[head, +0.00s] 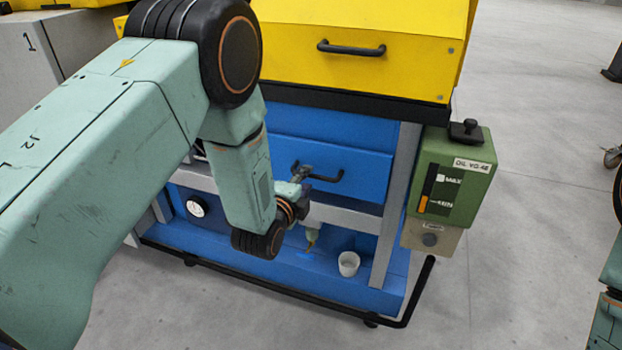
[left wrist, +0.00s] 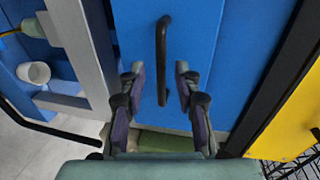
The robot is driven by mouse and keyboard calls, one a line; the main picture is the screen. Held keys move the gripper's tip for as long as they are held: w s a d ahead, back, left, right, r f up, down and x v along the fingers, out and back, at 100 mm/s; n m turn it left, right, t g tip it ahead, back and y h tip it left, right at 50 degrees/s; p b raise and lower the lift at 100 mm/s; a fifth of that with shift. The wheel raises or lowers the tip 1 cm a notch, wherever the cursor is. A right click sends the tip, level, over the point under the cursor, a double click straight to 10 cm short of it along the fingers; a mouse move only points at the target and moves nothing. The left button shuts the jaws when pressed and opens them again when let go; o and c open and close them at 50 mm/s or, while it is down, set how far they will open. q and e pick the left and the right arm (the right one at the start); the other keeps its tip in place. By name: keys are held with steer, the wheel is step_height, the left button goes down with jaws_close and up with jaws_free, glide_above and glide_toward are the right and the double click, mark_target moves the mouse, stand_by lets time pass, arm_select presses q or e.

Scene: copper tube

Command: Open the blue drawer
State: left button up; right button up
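The blue drawer (head: 355,160) is in the middle of the head view, under a yellow drawer, and its front looks flush with the frame. Its black bar handle (head: 325,178) shows partly behind my left gripper (head: 304,184). In the left wrist view the handle (left wrist: 162,60) stands upright in the picture, and its lower end lies between the two spread fingers of my left gripper (left wrist: 160,90). The fingers are apart on both sides of the handle and do not seem to touch it. My right gripper is not in view.
The yellow drawer (head: 400,60) with its own black handle is above. A green oil box (head: 452,180) hangs on the right side. A white cup (head: 348,263) stands on the blue lower shelf (head: 290,268). A black rail runs round the base.

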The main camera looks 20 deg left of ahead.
arm_select(q)
steer(key=shift+b+x, duration=0.45)
steer(key=shift+x, duration=1.4)
steer(key=shift+d, duration=0.1)
steer(key=shift+s+r, duration=0.1)
steer(key=shift+r, duration=0.05)
steer(key=shift+c, duration=0.4)
jaws_close()
